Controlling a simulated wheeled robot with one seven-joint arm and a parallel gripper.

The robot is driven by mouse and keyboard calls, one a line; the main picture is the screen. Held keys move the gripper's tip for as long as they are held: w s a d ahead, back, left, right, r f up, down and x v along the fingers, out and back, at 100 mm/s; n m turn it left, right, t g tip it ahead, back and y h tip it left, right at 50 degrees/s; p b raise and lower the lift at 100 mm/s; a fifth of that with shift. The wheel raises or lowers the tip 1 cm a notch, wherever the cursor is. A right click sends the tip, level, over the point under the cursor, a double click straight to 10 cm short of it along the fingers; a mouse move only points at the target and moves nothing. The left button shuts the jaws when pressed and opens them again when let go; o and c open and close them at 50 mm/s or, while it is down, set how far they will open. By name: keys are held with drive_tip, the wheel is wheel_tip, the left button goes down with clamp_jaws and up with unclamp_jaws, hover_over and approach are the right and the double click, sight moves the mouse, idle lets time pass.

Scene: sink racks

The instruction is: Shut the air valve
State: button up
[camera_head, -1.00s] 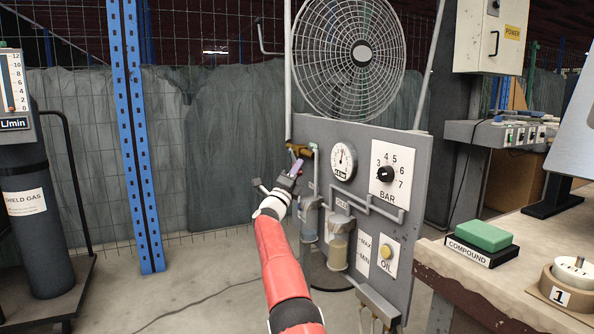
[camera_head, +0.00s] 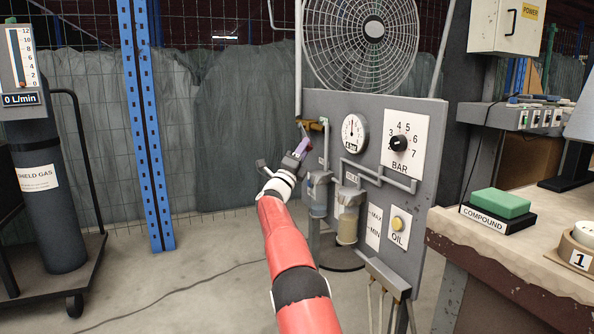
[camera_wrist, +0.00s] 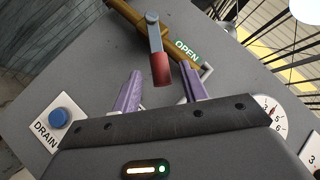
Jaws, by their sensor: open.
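The air valve is a brass fitting (camera_head: 315,125) at the upper left of the grey panel. In the wrist view it is a brass pipe (camera_wrist: 128,17) with a grey lever (camera_wrist: 153,35) ending in a red grip (camera_wrist: 161,70). A green OPEN label (camera_wrist: 187,50) is beside the lever. My gripper (camera_head: 303,146) is near the valve, at the panel's left edge. In the wrist view, my gripper (camera_wrist: 161,74) has its two purple fingers apart, with the red grip showing in the gap between them. Whether the grip is between the fingers in depth is unclear. Neither finger visibly touches it.
A round gauge (camera_head: 354,133), a BAR knob (camera_head: 398,143) and filter bowls (camera_head: 348,215) are on the panel. A blue DRAIN button (camera_wrist: 59,118) shows in the wrist view. A fan (camera_head: 362,40) stands above. A workbench (camera_head: 520,245) is at right.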

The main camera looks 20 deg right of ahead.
drive_tip(key=shift+v, duration=2.4)
